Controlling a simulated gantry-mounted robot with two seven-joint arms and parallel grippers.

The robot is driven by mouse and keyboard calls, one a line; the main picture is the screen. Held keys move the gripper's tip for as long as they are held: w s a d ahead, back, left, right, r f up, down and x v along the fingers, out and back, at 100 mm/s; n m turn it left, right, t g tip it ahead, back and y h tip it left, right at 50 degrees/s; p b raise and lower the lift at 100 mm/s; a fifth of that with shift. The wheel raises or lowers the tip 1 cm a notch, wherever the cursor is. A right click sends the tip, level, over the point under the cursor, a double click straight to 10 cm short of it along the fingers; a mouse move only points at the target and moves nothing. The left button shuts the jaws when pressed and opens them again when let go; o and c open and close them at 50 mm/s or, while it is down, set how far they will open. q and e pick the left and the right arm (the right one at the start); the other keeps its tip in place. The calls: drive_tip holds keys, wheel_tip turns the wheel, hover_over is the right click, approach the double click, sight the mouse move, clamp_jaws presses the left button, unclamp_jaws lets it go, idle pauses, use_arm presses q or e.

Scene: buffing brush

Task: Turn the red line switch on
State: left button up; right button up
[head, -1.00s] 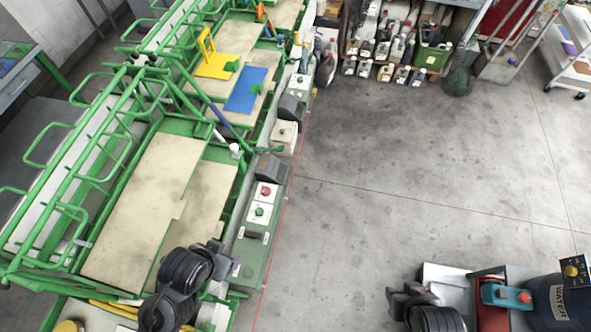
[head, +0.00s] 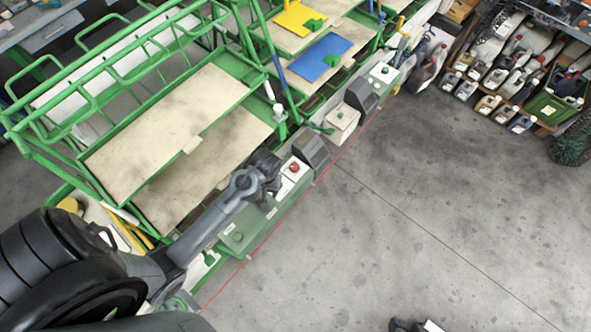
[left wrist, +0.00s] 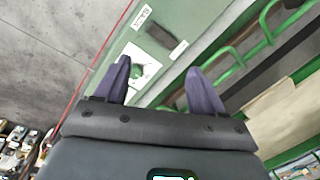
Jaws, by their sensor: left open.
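The red switch (head: 294,168) is a round red knob on a white plate on the green control panel along the line's edge. In the head view my left gripper (head: 270,192) is over the panel, just below and left of the red switch. In the left wrist view my left gripper (left wrist: 162,85) is open, with nothing between its two fingers. The red switch does not show in that view. A small dark part at the bottom edge appears to be my right gripper (head: 404,325), mostly cut off.
A dark grey sloped box (head: 311,149) stands just past the red switch. A light box with a green button (head: 341,114) is further along. Green rails (head: 62,115) and beige boards (head: 170,125) lie left. The grey floor (head: 430,190) on the right is open.

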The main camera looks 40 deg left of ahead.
use_arm(q)
drive_tip(key=shift+n, duration=0.9)
drive_tip(key=w+f+b, duration=0.1)
drive_tip(key=w+f, duration=0.1)
drive_tip(key=w+a+f+b, duration=0.1)
drive_tip(key=w+f+b, duration=0.1)
drive_tip(key=w, duration=0.1)
drive_tip(key=w+a+f+b, duration=0.1)
drive_tip(key=w+b, duration=0.1)
drive_tip(key=w, duration=0.1)
drive_tip(key=shift+w+f, duration=0.2)
drive_tip(key=shift+f, duration=0.2)
drive_tip(key=n+t+h+b, duration=0.1)
drive_tip(key=b, duration=0.4)
approach(294, 167)
wheel_tip(294, 167, down, 9)
drive_tip(key=shift+b, duration=0.5)
use_arm(e)
wheel_tip(294, 167, down, 13)
drive_tip(key=shift+w+f, duration=0.15)
drive_tip(key=shift+f, duration=0.05)
use_arm(q)
drive_tip(key=c, duration=1.1)
use_arm(e)
drive_tip(key=shift+r, duration=0.1)
